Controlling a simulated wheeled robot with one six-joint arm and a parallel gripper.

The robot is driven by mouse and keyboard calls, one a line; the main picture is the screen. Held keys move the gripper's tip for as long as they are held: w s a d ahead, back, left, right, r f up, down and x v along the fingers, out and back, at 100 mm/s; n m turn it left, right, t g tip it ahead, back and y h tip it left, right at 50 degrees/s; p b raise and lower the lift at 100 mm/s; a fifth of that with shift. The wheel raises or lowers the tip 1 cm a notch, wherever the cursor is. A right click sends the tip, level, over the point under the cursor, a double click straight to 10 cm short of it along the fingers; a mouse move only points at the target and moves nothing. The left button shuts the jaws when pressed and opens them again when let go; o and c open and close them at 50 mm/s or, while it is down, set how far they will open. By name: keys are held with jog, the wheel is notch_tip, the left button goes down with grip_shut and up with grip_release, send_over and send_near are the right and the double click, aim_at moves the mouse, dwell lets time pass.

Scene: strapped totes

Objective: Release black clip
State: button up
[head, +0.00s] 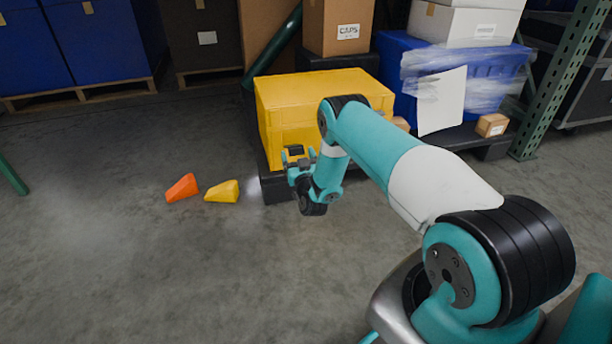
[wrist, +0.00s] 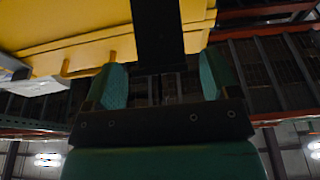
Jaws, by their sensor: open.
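The yellow tote (head: 285,110) sits on a dark base, and its yellow side also fills the upper left of the wrist view (wrist: 60,45). A small black piece on the tote's front, apparently the black clip (head: 296,149), shows just above my gripper (head: 298,164). In the wrist view a broad black piece (wrist: 157,35), likely that clip or its strap, comes down between the two teal fingers of my gripper (wrist: 162,78). The fingers are spread, with gaps on both sides of it. Whether the clip is fastened cannot be told.
An orange wedge (head: 182,188) and a yellow wedge (head: 222,191) lie on the floor left of the tote. A blue wrapped tote (head: 400,105) stands at right behind, near a green rack post (head: 560,80). The floor at left front is clear.

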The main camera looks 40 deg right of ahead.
jog(key=p+v, duration=1.4)
jog(key=v, duration=0.2)
